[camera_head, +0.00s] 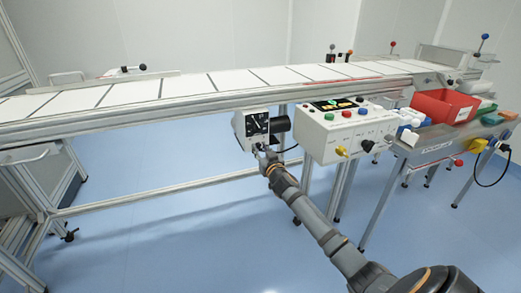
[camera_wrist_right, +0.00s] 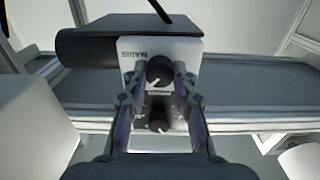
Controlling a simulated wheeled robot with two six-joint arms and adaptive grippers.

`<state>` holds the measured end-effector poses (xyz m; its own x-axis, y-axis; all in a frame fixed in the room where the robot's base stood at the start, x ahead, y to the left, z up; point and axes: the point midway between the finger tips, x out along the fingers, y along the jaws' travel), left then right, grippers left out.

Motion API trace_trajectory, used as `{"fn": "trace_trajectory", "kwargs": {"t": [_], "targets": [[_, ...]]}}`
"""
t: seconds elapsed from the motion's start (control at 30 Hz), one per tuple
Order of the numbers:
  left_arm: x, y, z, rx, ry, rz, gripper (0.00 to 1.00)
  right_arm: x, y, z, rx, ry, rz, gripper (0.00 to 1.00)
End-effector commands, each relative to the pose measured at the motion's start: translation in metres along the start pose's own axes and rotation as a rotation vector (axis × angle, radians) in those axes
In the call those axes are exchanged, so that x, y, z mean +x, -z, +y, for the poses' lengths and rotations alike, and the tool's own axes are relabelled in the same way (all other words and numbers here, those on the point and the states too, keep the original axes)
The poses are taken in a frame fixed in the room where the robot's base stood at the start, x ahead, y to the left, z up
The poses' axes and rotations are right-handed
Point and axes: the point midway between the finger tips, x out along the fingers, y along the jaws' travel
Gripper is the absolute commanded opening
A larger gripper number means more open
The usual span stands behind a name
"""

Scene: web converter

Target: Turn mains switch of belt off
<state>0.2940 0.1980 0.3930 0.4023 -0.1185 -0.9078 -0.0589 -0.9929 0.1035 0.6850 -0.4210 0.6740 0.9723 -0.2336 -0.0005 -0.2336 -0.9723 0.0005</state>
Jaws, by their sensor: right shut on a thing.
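The belt's control box (camera_head: 239,127) is a small white box with a dark dial under the conveyor's front rail. In the right wrist view the box (camera_wrist_right: 190,50) appears upside down with a "MAINS" label beside a round black knob, the mains switch (camera_wrist_right: 160,68), which has a white pointer mark. A second black knob (camera_wrist_right: 158,124) sits on the same face. My right gripper (camera_head: 264,152) is at the lower part of the box. In the wrist view its fingers (camera_wrist_right: 159,80) are shut on the mains switch from both sides. My left gripper is not in view.
The long white conveyor belt (camera_head: 230,80) runs above the box. A white control panel (camera_head: 318,138) with coloured buttons stands just right of my gripper. A red bin (camera_head: 443,106) sits on the side table further right. Blue floor (camera_head: 170,235) is free in front.

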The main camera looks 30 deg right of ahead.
Motion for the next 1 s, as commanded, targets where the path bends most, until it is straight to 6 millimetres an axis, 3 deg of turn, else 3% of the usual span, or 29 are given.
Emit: {"fn": "trace_trajectory", "kwargs": {"t": [0.47,1.0], "targets": [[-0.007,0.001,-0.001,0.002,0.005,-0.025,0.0,0.0,0.002,-0.001,-0.121,0.001,0.001,0.0],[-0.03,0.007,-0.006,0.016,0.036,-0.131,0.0,0.0,0.002,-0.002,-0.611,0.0,0.0,0.0]]}}
